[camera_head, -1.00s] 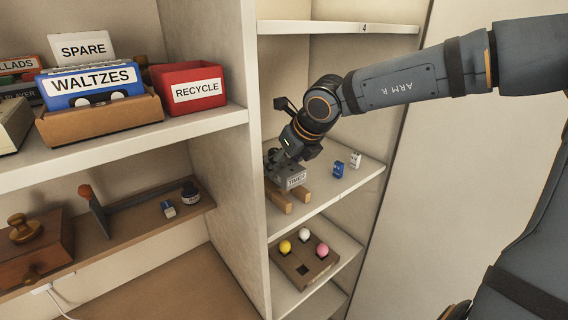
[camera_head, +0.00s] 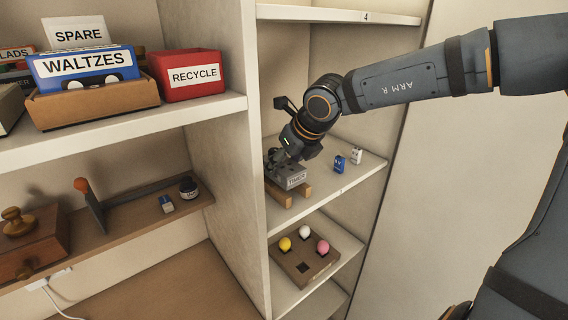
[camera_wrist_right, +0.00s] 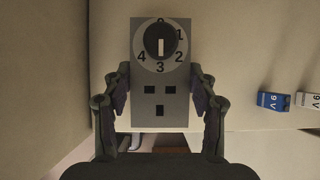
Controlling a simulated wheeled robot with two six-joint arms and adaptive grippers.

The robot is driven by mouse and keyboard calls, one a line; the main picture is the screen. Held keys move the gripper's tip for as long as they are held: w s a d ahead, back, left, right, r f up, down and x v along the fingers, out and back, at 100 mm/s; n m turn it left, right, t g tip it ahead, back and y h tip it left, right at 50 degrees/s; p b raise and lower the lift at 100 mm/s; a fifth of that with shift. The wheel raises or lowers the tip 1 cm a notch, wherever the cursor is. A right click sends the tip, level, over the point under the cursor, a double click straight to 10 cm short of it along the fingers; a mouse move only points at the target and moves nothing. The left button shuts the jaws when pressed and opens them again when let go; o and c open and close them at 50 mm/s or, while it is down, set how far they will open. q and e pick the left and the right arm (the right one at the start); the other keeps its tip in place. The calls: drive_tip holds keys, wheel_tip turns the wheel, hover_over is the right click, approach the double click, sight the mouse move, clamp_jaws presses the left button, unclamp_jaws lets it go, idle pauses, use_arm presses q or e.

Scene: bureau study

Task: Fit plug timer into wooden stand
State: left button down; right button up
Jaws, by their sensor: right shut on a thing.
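The plug timer (camera_head: 291,177) is a grey block with a TIMER label on its front edge. In the right wrist view its face (camera_wrist_right: 160,80) shows a black dial, the numbers 1 to 4 and socket holes. My right gripper (camera_wrist_right: 160,100) is shut on its two sides. The wooden stand (camera_head: 279,196) shows as two light wooden bars on the middle shelf, directly under the timer's front. The timer hides most of the stand, and I cannot tell whether it rests fully in it. My left gripper is not in view.
A blue 9 V battery (camera_head: 339,164) and a white one (camera_head: 356,155) stand right of the timer on the shelf (camera_head: 345,178). An upright wall (camera_head: 228,150) is close on the left. A brown holder (camera_head: 322,262) with coloured balls is on the shelf below.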

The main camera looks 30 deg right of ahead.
drive_tip(key=o, duration=1.4)
drive_tip(key=shift+r+p, duration=2.65)
drive_tip(key=shift+r, duration=0.95)
drive_tip(key=shift+f, duration=0.1)
